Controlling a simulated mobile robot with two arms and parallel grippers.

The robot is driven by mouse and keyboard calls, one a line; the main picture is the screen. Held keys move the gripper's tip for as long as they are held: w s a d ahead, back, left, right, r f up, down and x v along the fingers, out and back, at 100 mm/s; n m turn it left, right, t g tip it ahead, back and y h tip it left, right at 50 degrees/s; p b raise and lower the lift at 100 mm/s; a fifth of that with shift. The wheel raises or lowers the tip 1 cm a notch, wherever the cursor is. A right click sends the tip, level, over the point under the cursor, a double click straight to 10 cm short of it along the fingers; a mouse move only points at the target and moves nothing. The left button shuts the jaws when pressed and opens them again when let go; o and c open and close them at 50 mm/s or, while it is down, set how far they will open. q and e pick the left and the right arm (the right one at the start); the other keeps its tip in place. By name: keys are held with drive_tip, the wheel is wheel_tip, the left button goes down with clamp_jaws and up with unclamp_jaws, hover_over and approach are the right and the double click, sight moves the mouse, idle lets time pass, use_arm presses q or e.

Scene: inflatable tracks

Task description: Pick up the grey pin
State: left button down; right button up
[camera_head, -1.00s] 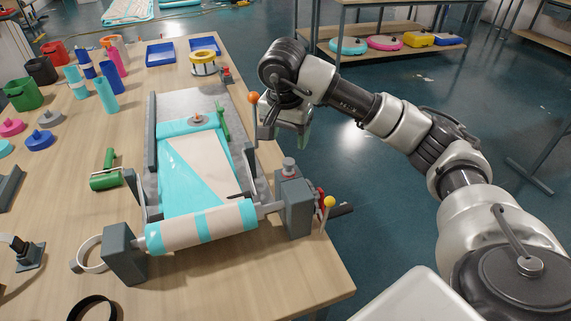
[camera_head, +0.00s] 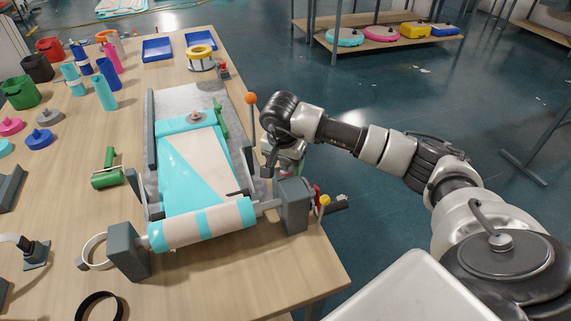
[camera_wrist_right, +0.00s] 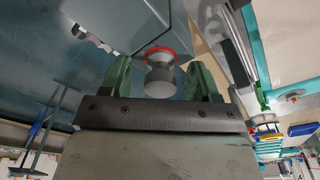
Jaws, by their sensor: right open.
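The grey pin (camera_wrist_right: 160,80) shows in the right wrist view as a round grey knob with a red ring at its far end. It lies between the two green fingers of my right gripper (camera_wrist_right: 161,72), with a gap on each side. In the head view my right gripper (camera_head: 286,160) is low over the right-hand grey block (camera_head: 294,205) of the roller, and it largely hides the pin. The gripper is open and does not visibly press on the pin. My left gripper is not in view.
The roller (camera_head: 203,224) with cyan and beige sheet spans the bench in front. An orange-knobbed lever (camera_head: 252,99) stands close left of my right gripper. A yellow knob (camera_head: 325,200) is beside the block. Open floor lies to the right.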

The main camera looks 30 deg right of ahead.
drive_tip(key=c, duration=1)
drive_tip(key=shift+r, duration=0.1)
